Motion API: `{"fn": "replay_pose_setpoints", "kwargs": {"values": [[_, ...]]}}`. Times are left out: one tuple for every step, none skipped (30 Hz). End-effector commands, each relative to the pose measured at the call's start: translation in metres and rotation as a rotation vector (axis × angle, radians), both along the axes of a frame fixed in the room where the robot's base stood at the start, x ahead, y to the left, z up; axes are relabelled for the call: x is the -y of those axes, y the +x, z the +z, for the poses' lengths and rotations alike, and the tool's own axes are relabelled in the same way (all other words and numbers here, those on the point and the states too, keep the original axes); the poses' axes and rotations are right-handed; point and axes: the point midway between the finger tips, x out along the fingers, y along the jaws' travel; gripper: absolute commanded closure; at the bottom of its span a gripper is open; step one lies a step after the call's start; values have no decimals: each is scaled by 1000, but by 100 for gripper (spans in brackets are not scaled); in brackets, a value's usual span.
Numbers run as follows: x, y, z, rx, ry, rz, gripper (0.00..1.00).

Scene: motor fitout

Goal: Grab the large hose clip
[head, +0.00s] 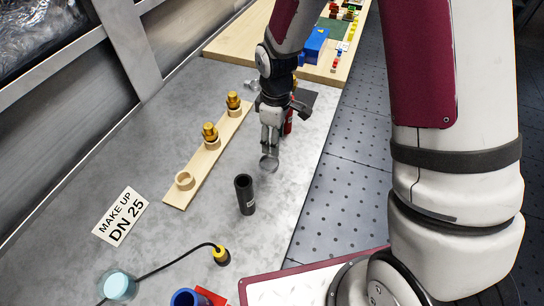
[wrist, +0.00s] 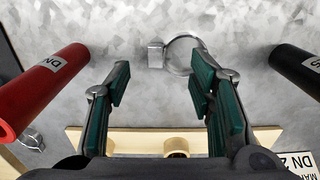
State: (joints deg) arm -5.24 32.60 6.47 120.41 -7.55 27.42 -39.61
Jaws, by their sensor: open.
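The large hose clip (wrist: 184,54), a silvery metal ring with a square screw housing on its left, lies on the grey bench top just ahead of my fingertips in the wrist view. In the head view the clip (head: 268,163) shows right below my gripper. My gripper (wrist: 160,72) is open and empty, with its green-padded fingers apart. The right fingertip overlaps the clip's ring in the picture; I cannot tell whether they touch. In the head view my gripper (head: 270,146) points down at the bench, between the black hose and the red hose.
A black hose piece (head: 245,195) stands nearer, and a red hose (head: 288,124) is partly hidden behind my gripper. A wooden strip (head: 222,146) with brass fittings runs along the left. A "MAKE UP DN 25" sign (head: 120,217) lies further left. Another metal clip (wrist: 32,139) lies near the red hose.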

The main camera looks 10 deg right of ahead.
Motion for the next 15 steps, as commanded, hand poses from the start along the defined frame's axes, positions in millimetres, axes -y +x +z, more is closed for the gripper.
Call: {"fn": "replay_pose_setpoints", "kwargs": {"values": [[0,0,-2,0,0,0,51],[0,0,-4,1,-1,0,51],[0,0,-5,1,-1,0,51],[-1,0,-7,0,0,0,51],[-1,0,-10,-1,0,0,51],[-2,0,-14,-3,-1,1,51],[-2,0,-18,-3,-1,1,51],[-3,1,-22,-3,-1,1,51],[-4,1,-27,-3,-1,1,51],[-4,2,-31,-3,-1,1,51],[-4,2,-35,-2,-1,1,51],[-4,2,-40,-2,-1,0,51],[-4,2,-44,-3,-1,0,51],[-4,3,-47,-2,-1,0,51],[-4,3,-50,-1,-1,0,51]]}}
